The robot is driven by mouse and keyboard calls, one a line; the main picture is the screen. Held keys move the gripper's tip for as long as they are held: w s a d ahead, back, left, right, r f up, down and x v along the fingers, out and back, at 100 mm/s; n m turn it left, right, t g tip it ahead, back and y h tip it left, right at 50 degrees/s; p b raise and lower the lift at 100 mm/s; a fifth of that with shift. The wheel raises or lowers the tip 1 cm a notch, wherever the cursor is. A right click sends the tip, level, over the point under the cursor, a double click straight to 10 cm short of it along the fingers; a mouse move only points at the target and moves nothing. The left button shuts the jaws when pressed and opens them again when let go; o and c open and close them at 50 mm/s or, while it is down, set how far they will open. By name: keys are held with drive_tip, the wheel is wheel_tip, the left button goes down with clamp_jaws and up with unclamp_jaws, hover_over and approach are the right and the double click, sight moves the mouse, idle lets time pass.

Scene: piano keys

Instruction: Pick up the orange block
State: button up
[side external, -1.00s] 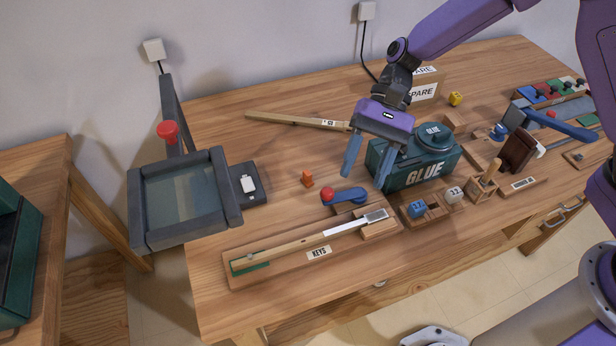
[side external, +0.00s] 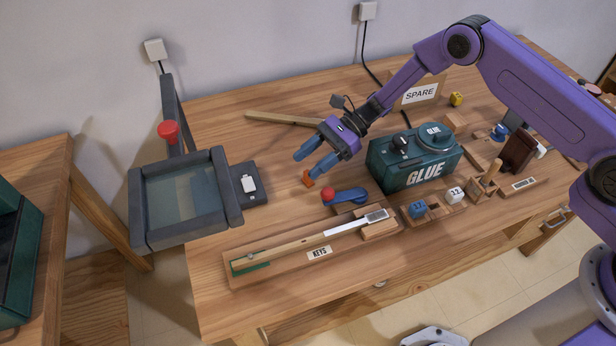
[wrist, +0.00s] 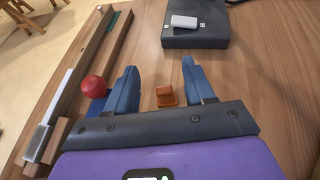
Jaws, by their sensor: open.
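The orange block (side external: 308,179) stands on the wooden table, left of the red-knobbed blue lever (side external: 346,195). In the wrist view the orange block (wrist: 166,96) shows between the two blue fingers, nearer the right one. My gripper (side external: 306,165) is open and empty, tilted down over the block, its fingertips close to it. The gripper also fills the lower part of the wrist view (wrist: 160,82). I cannot tell whether a finger touches the block.
The red ball knob (wrist: 94,87) sits just left of the left finger. A dark box with a white switch (side external: 249,185) lies beyond the block. The KEYS board (side external: 318,253) is in front. The GLUE box (side external: 425,172) stands right. Bare table surrounds the block's back side.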

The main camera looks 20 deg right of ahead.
sight(302, 186)
wheel_tip(302, 186, down, 4)
drive_tip(key=shift+r, duration=0.2)
drive_tip(key=shift+x, duration=1.2)
drive_tip(key=shift+s+a+f, duration=0.1)
drive_tip(key=shift+a, duration=0.15)
clamp_jaws()
